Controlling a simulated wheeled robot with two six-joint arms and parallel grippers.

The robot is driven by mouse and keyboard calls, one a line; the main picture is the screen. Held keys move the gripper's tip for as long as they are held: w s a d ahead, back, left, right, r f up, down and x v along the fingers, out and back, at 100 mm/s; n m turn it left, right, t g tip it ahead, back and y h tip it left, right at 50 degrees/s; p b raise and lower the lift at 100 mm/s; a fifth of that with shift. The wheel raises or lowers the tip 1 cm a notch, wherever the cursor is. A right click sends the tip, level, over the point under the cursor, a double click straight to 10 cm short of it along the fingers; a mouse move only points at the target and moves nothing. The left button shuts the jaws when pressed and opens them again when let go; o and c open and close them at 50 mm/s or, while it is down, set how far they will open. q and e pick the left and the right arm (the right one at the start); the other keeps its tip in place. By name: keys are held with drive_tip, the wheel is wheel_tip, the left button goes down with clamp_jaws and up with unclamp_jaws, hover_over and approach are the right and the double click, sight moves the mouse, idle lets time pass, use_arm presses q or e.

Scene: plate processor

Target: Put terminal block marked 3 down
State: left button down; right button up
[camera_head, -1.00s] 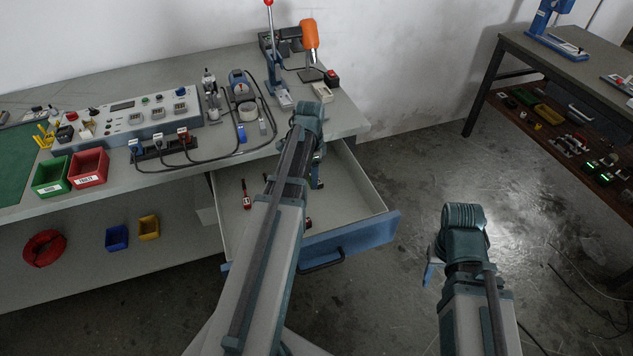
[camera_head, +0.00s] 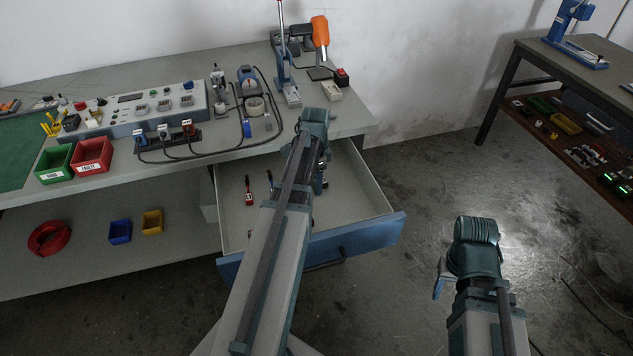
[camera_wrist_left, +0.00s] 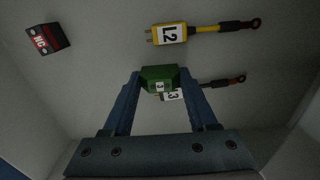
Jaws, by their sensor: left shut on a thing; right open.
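The terminal block marked 3 (camera_wrist_left: 158,78) is a small green block with white labels. In the left wrist view it sits between the fingertips of my left gripper (camera_wrist_left: 160,74), which is shut on it. My left gripper (camera_head: 320,181) is over the open drawer (camera_head: 360,238) in the head view, where my arm hides the block. The drawer floor (camera_wrist_left: 90,85) shows behind the block; I cannot tell whether they touch. My right gripper (camera_head: 440,279) is open, over the floor at the right, away from the bench.
A yellow lead marked L2 (camera_wrist_left: 172,33) and a dark block marked NC (camera_wrist_left: 48,39) lie in the drawer. Another lead (camera_wrist_left: 222,82) lies partly behind the green block. Green (camera_head: 54,164) and red (camera_head: 92,156) bins stand on the bench. Bare drawer floor shows at left.

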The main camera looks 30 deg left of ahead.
use_arm(q)
drive_tip(key=shift+c, duration=1)
unclamp_jaws()
drive_tip(key=shift+r, duration=0.1)
wheel_tip(320, 180, up, 12)
drive_tip(key=p, duration=1.2)
drive_tip(key=shift+p, duration=0.3)
drive_tip(key=s+d+n, duration=0.1)
drive_tip(key=s+d, duration=0.3)
drive_tip(key=d, duration=0.7)
drive_tip(key=s+d+n, duration=0.2)
drive_tip(key=s+d, duration=0.3)
drive_tip(key=d, duration=0.6)
drive_tip(key=s+d+n+y, duration=0.1)
drive_tip(key=s+d, duration=0.4)
drive_tip(key=d, duration=0.5)
drive_tip(key=shift+d, duration=0.4)
